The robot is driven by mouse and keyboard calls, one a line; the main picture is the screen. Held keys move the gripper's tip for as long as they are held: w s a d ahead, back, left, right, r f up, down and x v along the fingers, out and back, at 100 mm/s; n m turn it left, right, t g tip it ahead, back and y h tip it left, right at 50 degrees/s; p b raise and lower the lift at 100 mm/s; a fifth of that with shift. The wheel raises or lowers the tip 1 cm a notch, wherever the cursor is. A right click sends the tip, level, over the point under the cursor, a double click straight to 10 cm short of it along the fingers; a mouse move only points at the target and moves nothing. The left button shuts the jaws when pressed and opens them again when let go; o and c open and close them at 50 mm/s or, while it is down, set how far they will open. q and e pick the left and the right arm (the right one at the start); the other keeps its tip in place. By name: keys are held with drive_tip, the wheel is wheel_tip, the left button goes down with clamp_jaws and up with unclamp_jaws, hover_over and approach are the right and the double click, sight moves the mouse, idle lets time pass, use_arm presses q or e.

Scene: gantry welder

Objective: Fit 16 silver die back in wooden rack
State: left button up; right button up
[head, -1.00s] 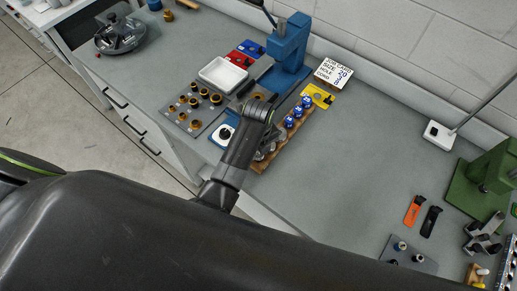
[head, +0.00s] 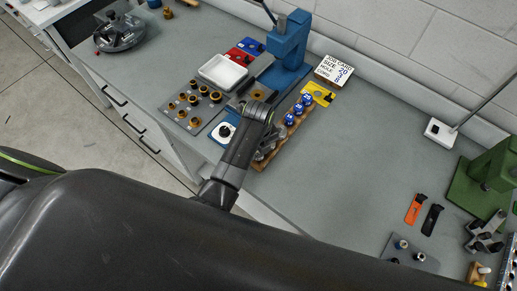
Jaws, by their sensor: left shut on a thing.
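The wooden rack (head: 262,164) lies along the bench with blue-topped dies (head: 298,109) standing in its far part. My left gripper (head: 266,151) is over the near part of the rack, with my own arm link covering much of it. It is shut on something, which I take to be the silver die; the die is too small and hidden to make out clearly. I cannot tell whether it is above the rack or seated in it. My right gripper is not in view.
A blue press (head: 291,45) stands behind the rack, with a white tray (head: 222,72) and a grey board of brass-coloured dies (head: 190,112) to the left. The bench right of the rack is clear.

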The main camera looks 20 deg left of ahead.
use_arm(q)
drive_tip(key=shift+f, duration=0.4)
drive_tip(key=o, duration=1.2)
drive_tip(key=shift+r, duration=0.1)
